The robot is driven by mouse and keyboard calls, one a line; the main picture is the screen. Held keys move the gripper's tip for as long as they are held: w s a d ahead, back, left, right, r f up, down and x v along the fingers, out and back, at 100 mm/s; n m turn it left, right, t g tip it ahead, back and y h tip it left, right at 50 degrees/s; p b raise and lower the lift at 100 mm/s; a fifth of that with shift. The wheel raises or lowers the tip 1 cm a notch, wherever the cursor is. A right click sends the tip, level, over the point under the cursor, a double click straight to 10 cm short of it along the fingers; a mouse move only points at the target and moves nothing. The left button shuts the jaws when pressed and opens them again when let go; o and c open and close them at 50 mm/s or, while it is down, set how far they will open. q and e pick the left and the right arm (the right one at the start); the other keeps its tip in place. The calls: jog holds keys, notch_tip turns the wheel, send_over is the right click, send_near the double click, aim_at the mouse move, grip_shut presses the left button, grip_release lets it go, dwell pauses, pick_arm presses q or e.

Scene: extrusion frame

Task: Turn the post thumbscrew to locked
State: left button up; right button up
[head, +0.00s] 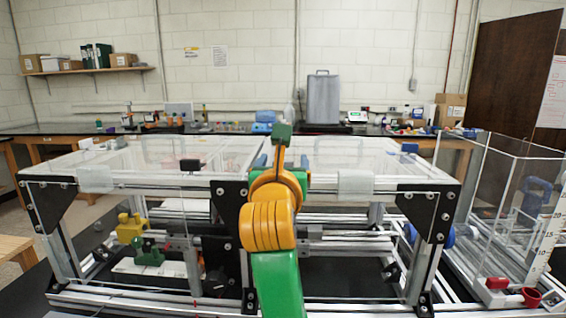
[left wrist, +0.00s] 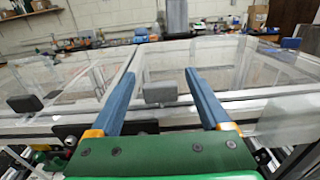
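My left gripper (left wrist: 162,62) is open, its two blue fingers wide apart with nothing held between them. In the head view its arm rises in the middle and hides most of the gripper, which is above the clear-topped frame. A small grey block (left wrist: 160,93) shows between the fingers, at the frame's rail; I cannot tell how far beyond them it is. A black round knob (head: 214,281) sits low inside the frame, left of my arm. I cannot tell for sure whether it is the post thumbscrew or whether it is locked. My right gripper is not in view.
The aluminium extrusion frame (head: 66,245) has clear panels and black corner plates. Inside are a yellow block (head: 130,228) and a green part (head: 149,253). A clear tank (head: 500,200) stands at the right. A bench with several items runs along the back wall.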

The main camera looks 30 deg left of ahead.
pick_arm(q)
jog(key=b+v, duration=0.2)
jog(key=v, duration=0.5)
jog(key=shift+b, duration=0.35)
